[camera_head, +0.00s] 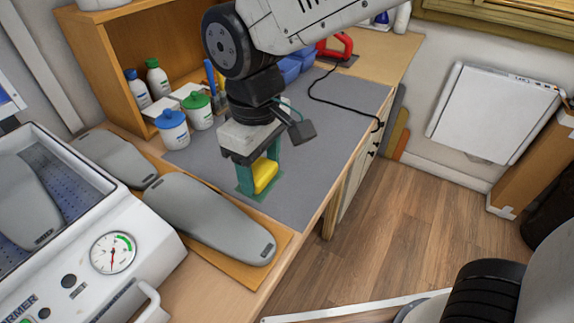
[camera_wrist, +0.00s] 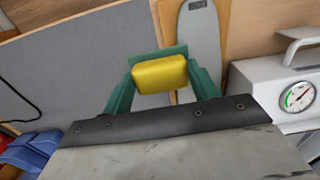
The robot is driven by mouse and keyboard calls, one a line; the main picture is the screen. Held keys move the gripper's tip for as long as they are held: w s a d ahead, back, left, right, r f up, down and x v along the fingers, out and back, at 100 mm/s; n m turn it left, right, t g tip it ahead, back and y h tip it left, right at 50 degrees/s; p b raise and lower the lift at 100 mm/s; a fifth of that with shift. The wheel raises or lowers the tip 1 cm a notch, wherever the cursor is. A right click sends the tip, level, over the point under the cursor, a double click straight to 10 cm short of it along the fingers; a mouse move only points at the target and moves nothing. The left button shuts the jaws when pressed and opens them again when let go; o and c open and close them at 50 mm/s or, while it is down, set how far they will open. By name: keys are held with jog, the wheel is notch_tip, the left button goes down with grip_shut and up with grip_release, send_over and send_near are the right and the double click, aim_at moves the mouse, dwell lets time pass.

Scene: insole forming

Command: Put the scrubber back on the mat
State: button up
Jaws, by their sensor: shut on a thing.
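The scrubber, a yellow block (camera_head: 265,176), is between the teal fingers of my gripper (camera_head: 259,173). My gripper is shut on it, pointing down over the front part of the grey mat (camera_head: 315,165). I cannot tell whether the scrubber touches the mat or hangs just above it. In the wrist view the yellow scrubber (camera_wrist: 160,75) sits between both fingertips, and the grey mat (camera_wrist: 55,70) spreads to the left. My wrist hides part of the mat's middle in the head view.
Two grey insole forms (camera_head: 210,215) lie on a wooden board to the left, close to my gripper. A white machine with a gauge (camera_head: 113,252) stands at front left. Lidded jars (camera_head: 173,128) and blue bins (camera_head: 290,70) stand behind. The mat's right side is mostly clear, crossed by a black cable (camera_head: 345,103).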

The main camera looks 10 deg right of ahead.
jog(key=s+f, duration=0.1)
jog(key=s+d+f, duration=0.1)
jog(key=s+f, duration=0.1)
jog(key=s+d+f, duration=0.1)
jog(key=s+f, duration=0.1)
jog(key=shift+s+d, duration=0.25)
jog(key=shift+w+d+f, duration=0.15)
jog(key=shift+w+d, duration=0.05)
jog(key=w+d, duration=0.1)
jog(key=w, duration=0.4)
jog(key=w+f, duration=0.1)
jog(key=w, duration=0.4)
jog(key=w+d, duration=0.1)
jog(key=w, duration=0.4)
jog(key=shift+d+f, duration=0.2)
jog(key=shift+d, duration=0.15)
jog(key=shift+f, duration=1.75)
jog(key=shift+f, duration=0.15)
jog(key=o, duration=1)
jog(key=shift+o, duration=0.2)
